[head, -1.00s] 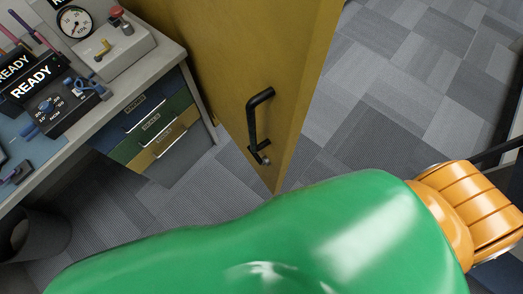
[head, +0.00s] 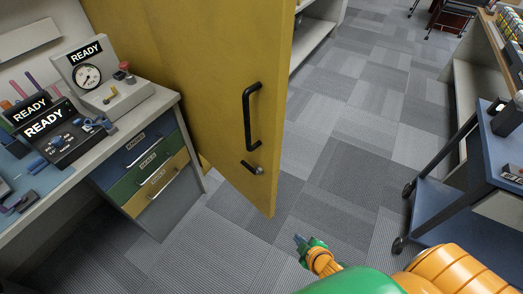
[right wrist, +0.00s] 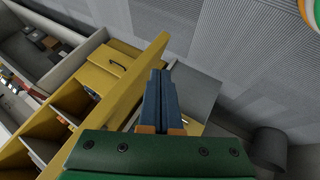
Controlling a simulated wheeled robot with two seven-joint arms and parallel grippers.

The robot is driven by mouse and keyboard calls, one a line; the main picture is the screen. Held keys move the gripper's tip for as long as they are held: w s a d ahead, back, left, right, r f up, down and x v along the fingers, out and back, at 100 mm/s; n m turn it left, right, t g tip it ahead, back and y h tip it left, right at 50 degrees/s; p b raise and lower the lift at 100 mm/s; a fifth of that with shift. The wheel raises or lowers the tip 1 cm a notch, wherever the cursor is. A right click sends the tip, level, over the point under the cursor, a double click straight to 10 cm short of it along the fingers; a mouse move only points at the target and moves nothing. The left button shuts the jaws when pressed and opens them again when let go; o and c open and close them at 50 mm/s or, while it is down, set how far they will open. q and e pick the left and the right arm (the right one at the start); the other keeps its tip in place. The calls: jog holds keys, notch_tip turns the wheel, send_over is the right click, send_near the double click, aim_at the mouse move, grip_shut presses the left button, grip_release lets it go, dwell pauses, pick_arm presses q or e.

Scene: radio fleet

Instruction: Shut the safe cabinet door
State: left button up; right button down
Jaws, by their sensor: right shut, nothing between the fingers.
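The yellow safe cabinet door (head: 205,75) stands open in the head view, its free edge toward me, with a black bar handle (head: 248,117) and a small black lever (head: 252,167) below it. In the right wrist view the door (right wrist: 147,80) shows edge-on, beside the yellow cabinet (right wrist: 72,97) with its open compartments. My right gripper (head: 301,240) is low in the head view, to the right of and below the door's lower corner. In the right wrist view its blue fingers (right wrist: 160,92) are together and empty, close to the door edge; contact cannot be told. My left gripper is not in view.
A desk (head: 75,172) with drawers, a gauge box (head: 98,75) and READY signs stands at the left. A blue cart (head: 465,165) stands at the right. Carpeted floor (head: 345,140) between door and cart is clear.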

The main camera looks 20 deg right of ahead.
jog(key=w+r+n+t+b, duration=0.2)
jog(key=w+r+n+t, duration=0.3)
jog(key=w+r, duration=0.55)
jog(key=n+t+y+b, duration=0.1)
jog(key=n+t+y, duration=0.2)
jog(key=n+t, duration=0.25)
send_near(261, 141)
notch_tip(261, 141, up, 4)
jog(key=s+a, duration=0.1)
jog(key=s, duration=0.1)
jog(key=shift+n+g, duration=0.45)
jog(key=w, duration=0.2)
jog(key=w+a, duration=0.1)
jog(key=w, duration=0.2)
jog(key=w+p, duration=0.1)
jog(key=w, duration=0.2)
jog(key=shift+w+a, duration=0.1)
jog(key=shift+a, duration=0.1)
jog(key=shift+w+a, duration=0.1)
jog(key=shift+w, duration=0.45)
jog(key=shift+f, duration=0.1)
